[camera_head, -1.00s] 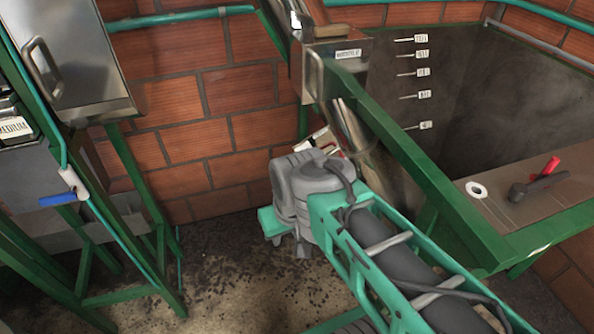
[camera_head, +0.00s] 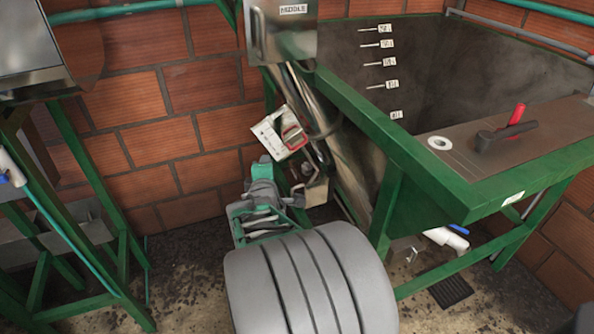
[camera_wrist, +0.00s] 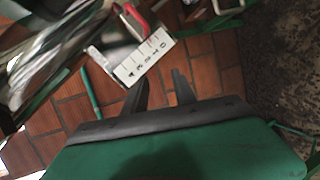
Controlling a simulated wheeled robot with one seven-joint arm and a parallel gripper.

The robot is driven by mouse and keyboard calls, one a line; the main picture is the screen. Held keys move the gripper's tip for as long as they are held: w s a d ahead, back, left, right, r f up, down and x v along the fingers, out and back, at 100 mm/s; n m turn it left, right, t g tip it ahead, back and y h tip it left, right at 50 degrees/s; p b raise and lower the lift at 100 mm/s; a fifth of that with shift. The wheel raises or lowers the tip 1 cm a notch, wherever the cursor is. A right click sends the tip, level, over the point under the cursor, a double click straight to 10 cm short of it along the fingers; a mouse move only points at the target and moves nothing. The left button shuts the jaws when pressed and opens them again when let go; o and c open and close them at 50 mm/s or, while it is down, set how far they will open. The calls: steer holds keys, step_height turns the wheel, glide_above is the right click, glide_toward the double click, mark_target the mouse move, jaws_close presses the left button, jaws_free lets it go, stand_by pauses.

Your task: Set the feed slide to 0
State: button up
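The feed slide has a white scale plate (camera_head: 272,132) and a red handle (camera_head: 293,138), on the lower part of the sloping metal chute, in the middle of the head view. In the wrist view the scale plate (camera_wrist: 146,62) carries several marks and digits, with 0 toward its right end. The red handle (camera_wrist: 133,18) shows above it; I cannot tell which mark the slide stands at. My gripper (camera_wrist: 161,76) has its two dark fingers apart and empty, just below the plate in that view. In the head view my arm hides much of the gripper, below the slide.
A green-framed tank (camera_head: 410,130) with level labels stands to the right. Its ledge holds a red and black lever (camera_head: 505,130). A green stand (camera_head: 70,190) is at the left, a brick wall (camera_head: 150,120) behind. Dirty floor (camera_head: 190,285) lies between.

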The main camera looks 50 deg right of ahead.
mark_target(299, 146)
steer(key=s+d+f+n+h+b, duration=0.1)
steer(key=s+d+n+h+b, duration=0.1)
steer(key=s+d+n+h, duration=0.4)
steer(key=w+d, duration=0.1)
steer(key=d, duration=0.1)
steer(key=w+d+m+y, duration=0.1)
steer(key=w+d, duration=0.1)
steer(key=w+d+y, duration=0.1)
steer(key=d, duration=0.2)
steer(key=shift+w+r+m, duration=0.1)
steer(key=shift+w+m, duration=0.3)
jaws_close()
stand_by(0.6)
